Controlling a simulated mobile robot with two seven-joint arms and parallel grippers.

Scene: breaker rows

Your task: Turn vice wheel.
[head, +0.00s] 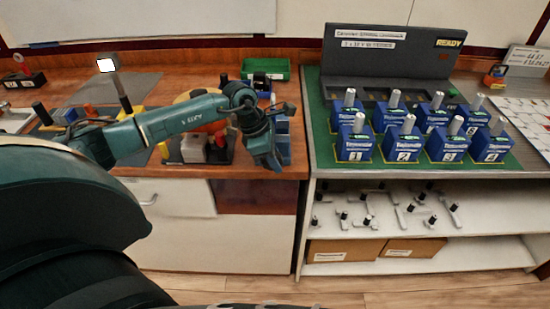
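I cannot clearly pick out a vice or its wheel. A blue object (284,148) stands at the right end of the wooden bench, partly hidden behind my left gripper; I cannot tell whether it is the vice. My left arm comes in from the left across the bench. My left gripper (270,164) points down near the bench's front edge, beside the blue object. Its fingers are too small and dark to tell if they are open or shut, or if they touch anything. My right gripper is not in view.
The wooden bench (240,172) also holds a green tray (279,66), a grey mat (142,84) and a clear block (192,149). On the right, numbered blue breaker boxes (355,146) with grey levers stand on a green mat. Loose handles (365,222) lie on the shelf below.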

